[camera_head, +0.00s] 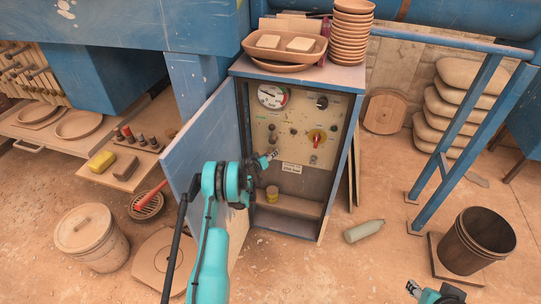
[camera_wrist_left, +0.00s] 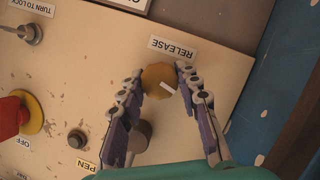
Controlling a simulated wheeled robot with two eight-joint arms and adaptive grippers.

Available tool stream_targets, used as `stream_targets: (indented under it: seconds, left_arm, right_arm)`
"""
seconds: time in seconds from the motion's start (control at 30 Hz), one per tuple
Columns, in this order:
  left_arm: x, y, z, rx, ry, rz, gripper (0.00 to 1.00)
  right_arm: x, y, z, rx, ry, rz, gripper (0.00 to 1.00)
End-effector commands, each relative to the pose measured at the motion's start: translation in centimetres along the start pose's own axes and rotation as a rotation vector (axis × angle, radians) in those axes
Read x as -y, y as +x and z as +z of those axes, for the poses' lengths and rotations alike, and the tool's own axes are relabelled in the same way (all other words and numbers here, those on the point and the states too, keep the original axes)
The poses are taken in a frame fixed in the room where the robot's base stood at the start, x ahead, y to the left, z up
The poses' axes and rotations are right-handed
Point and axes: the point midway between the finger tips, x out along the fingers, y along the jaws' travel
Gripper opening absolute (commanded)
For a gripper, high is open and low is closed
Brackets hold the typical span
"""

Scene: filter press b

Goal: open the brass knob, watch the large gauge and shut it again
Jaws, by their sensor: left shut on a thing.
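The brass knob (camera_wrist_left: 158,79) is round with a white line and sits by the RELEASE label in the left wrist view. My left gripper (camera_wrist_left: 157,78) is shut on it, one finger on each side. In the head view my left gripper (camera_head: 271,156) reaches the lower left of the cream panel (camera_head: 296,143) and hides the knob. The large gauge (camera_head: 272,96) is a white dial with a red part at the panel's upper left; its needle is too small to read. My right gripper (camera_head: 413,288) is at the bottom right, away from the cabinet; its fingers are unclear.
The blue cabinet door (camera_head: 205,130) stands open on the left, beside my left arm. A red knob on a yellow disc (camera_head: 316,137) and a black knob (camera_head: 322,102) share the panel. A bottle (camera_head: 364,231) and a bucket (camera_head: 477,241) stand or lie on the floor at right.

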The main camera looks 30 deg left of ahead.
Motion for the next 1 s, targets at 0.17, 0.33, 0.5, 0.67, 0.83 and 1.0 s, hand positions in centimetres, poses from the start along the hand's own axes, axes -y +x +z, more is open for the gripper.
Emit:
stream_targets:
  seconds: [0.17,0.33,0.5,0.67,0.83,1.0]
  left_arm:
    - [0.07,0.03,0.03,0.000,-0.088,0.036,0.04]
    - [0.11,0.01,0.00,0.000,-0.137,0.056,0.04]
    - [0.10,0.01,0.02,0.000,-0.160,0.065,0.04]
    - [0.10,0.01,0.03,0.000,-0.164,0.067,0.04]
    - [0.10,0.01,0.04,0.000,-0.164,0.067,0.04]
    - [0.09,0.01,0.04,0.000,-0.163,0.067,0.54]
  right_arm:
    - [0.00,0.00,0.00,0.000,0.000,0.000,0.40]
    - [0.00,0.00,0.00,0.000,0.000,0.000,0.40]
    - [0.00,0.00,0.00,0.000,0.000,0.000,0.40]
    - [0.00,0.00,0.00,0.000,0.000,0.000,0.40]
    - [0.00,0.00,0.00,0.000,0.000,0.000,0.40]
    - [0.00,0.00,0.00,0.000,0.000,0.000,0.40]
